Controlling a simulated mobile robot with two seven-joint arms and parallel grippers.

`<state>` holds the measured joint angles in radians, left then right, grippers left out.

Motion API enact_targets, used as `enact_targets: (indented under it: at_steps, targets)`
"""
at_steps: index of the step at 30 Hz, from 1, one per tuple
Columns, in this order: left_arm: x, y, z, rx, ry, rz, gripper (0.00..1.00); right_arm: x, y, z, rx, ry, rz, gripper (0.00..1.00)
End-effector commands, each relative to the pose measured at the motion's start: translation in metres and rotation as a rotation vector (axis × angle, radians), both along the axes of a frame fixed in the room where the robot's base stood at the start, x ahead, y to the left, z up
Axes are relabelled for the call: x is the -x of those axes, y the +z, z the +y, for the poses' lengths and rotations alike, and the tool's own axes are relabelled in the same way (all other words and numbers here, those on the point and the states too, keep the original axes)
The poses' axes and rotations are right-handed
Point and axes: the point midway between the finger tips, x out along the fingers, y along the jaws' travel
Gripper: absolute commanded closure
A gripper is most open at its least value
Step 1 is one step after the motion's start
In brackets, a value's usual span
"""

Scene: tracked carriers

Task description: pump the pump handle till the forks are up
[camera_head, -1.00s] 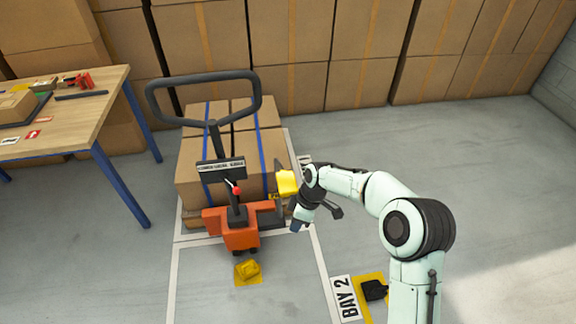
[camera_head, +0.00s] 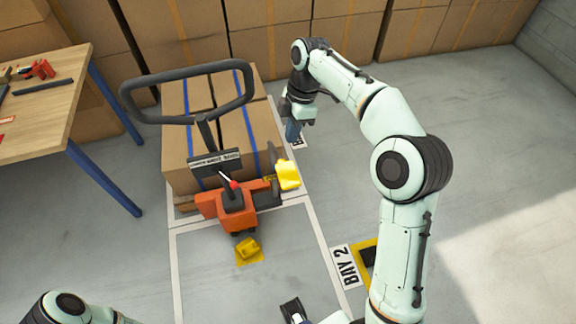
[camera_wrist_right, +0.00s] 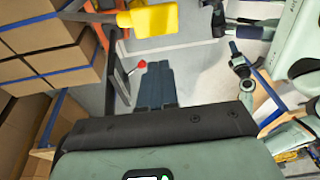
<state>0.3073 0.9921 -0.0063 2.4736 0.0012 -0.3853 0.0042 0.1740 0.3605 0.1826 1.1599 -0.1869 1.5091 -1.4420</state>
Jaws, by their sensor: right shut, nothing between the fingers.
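An orange pallet jack (camera_head: 236,215) with a big black loop handle stands in front of strapped cartons (camera_head: 197,162). A yellow grip (camera_head: 288,175) sticks out at its right side on a dark lever; it also shows in the right wrist view (camera_wrist_right: 155,20). I take this for the pump handle. My right gripper (camera_head: 293,133) points down beyond the yellow grip, apart from it, shut and empty; its fingers show in the wrist view (camera_wrist_right: 155,88). The forks are hidden under the load. My left arm shows at the bottom left; a dark end piece (camera_head: 293,310) at the bottom edge may be my left gripper.
A wooden table (camera_head: 45,105) with blue legs stands at the left. Stacked cartons line the back. A BAY 2 sign (camera_head: 347,267) lies on the floor. The floor at the right is clear.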

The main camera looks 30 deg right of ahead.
Motion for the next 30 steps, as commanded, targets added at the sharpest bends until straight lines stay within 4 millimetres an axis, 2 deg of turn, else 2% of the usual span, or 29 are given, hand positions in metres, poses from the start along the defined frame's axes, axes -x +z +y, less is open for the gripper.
enact_targets:
  at_steps: [4,7,21,25,30]
  targets:
    - [0.000,-0.001,0.000,0.000,0.000,0.000,0.57,0.000,-0.005,0.001,0.000,-0.001,0.001,1.00]
    - [0.001,-0.005,0.000,0.000,0.000,0.001,0.57,0.001,-0.016,0.003,-0.001,0.000,0.004,1.00]
    - [0.007,-0.023,0.000,0.000,0.000,0.008,0.57,0.008,-0.108,0.021,0.000,-0.003,0.005,1.00]
    - [0.007,-0.026,0.000,-0.001,0.000,0.008,0.57,0.013,-0.124,0.019,0.000,-0.002,0.003,1.00]
    - [0.008,-0.027,0.000,0.000,0.000,0.009,0.57,0.016,-0.135,0.017,0.000,-0.003,0.001,1.00]
